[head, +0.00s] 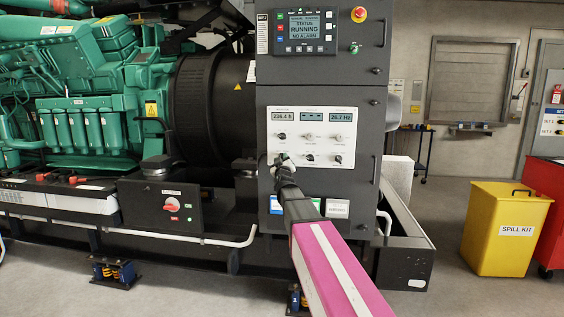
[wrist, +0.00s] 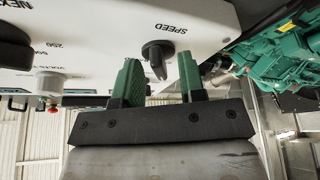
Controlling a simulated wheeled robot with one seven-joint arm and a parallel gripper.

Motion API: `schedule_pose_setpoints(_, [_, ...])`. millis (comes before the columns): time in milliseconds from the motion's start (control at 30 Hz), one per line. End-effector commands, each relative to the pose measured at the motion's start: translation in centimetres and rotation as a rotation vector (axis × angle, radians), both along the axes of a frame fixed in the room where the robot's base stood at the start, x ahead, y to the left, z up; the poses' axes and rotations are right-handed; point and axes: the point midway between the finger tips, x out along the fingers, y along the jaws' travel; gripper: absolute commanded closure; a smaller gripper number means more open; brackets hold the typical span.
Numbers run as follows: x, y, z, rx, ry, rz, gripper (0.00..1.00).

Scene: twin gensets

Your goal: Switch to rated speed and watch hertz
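The white instrument panel (head: 312,137) on the dark cabinet has small displays; the hertz display (head: 340,117) appears to read 26.7 Hz. The controller screen (head: 304,26) above shows RUNNING and NO ALARM. The black SPEED knob (wrist: 157,55) shows in the wrist view, its pointer lying between my green fingertips. My gripper (wrist: 158,66) is open there, one finger on each side of the knob, with gaps visible; whether either finger touches it I cannot tell. In the head view my gripper (head: 282,160) is at the panel's lower left and hides the knob there.
A red rotary switch (head: 172,204) is on the box to the left. An emergency stop (head: 359,14) is at the cabinet's upper right. The green engine (head: 85,100) fills the left. A yellow spill kit bin (head: 500,228) stands right, with clear floor before it.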

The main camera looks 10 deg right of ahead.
Motion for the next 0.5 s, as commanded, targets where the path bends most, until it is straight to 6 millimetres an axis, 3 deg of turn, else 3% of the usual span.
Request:
schedule_pose_setpoints(133, [-0.06,0.00,-0.01,0.000,0.000,0.000,0.63])
schedule_pose_setpoints(267, [-0.07,0.00,-0.01,0.000,0.000,0.000,1.00])
schedule_pose_setpoints(500, [-0.07,0.01,-0.02,0.004,-0.001,0.001,1.00])
